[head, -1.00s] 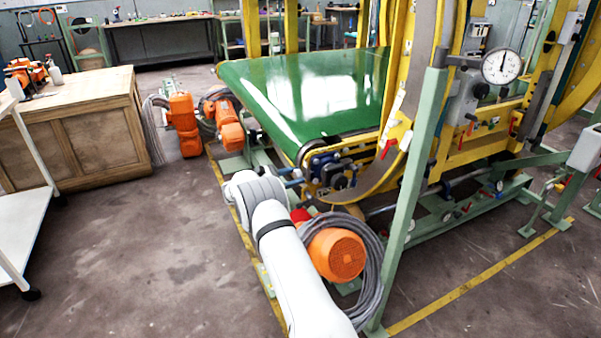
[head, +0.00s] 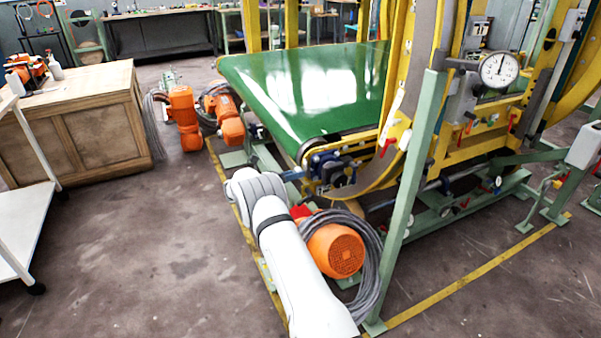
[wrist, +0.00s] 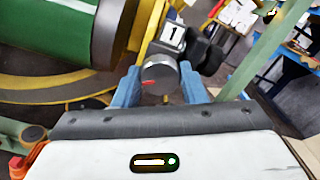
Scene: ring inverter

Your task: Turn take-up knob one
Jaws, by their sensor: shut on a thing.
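Take-up knob one (wrist: 160,72) is a dark grey round knob with a red mark on its face, under a white plate with the number 1 (wrist: 172,35) in the wrist view. My gripper (wrist: 159,78) has its two blue fingers on either side of the knob and is shut on it. In the head view my white arm reaches to the lower corner of the machine by the belt's end; the knob itself cannot be made out there.
The green conveyor belt (head: 300,85) and yellow frame (head: 390,150) stand close to the gripper. An orange motor (head: 335,250) with coiled grey cable and a green upright post (head: 415,200) lie just right of my arm. Open floor (head: 130,260) is at the left.

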